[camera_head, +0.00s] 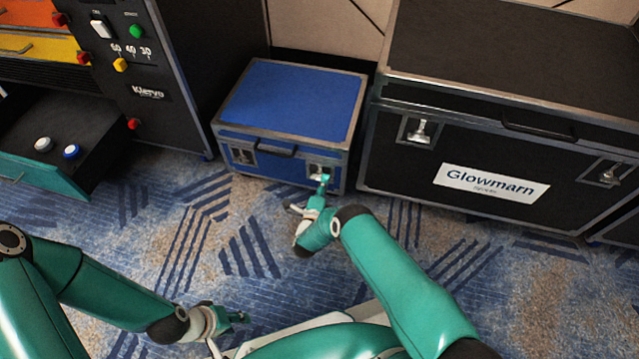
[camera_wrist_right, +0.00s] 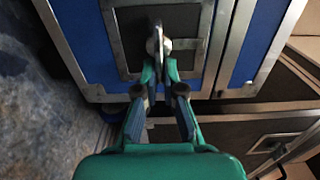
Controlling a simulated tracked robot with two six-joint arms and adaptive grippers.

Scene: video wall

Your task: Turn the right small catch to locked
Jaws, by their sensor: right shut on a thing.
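The small blue case (camera_head: 290,100) with metal edges stands on the carpet in the head view, lid down. Its right small catch (camera_head: 318,174) sits at the right of the front face, partly covered by my right gripper (camera_head: 324,180). In the right wrist view the catch (camera_wrist_right: 158,42) is a metal piece on a dark plate, and my right gripper (camera_wrist_right: 160,65) is shut on it. Its exact turn is hard to tell. The left small catch (camera_head: 242,155) is at the left of the front face. My left gripper (camera_head: 240,318) is low over the carpet, away from the case; its jaw opening is unclear.
A large black case (camera_head: 480,120) labelled Glowmarn stands close to the right of the blue case. A black cabinet (camera_head: 170,110) with coloured knobs stands at the left, with an open teal-fronted drawer (camera_head: 40,180). Carpet (camera_head: 240,220) in front is clear.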

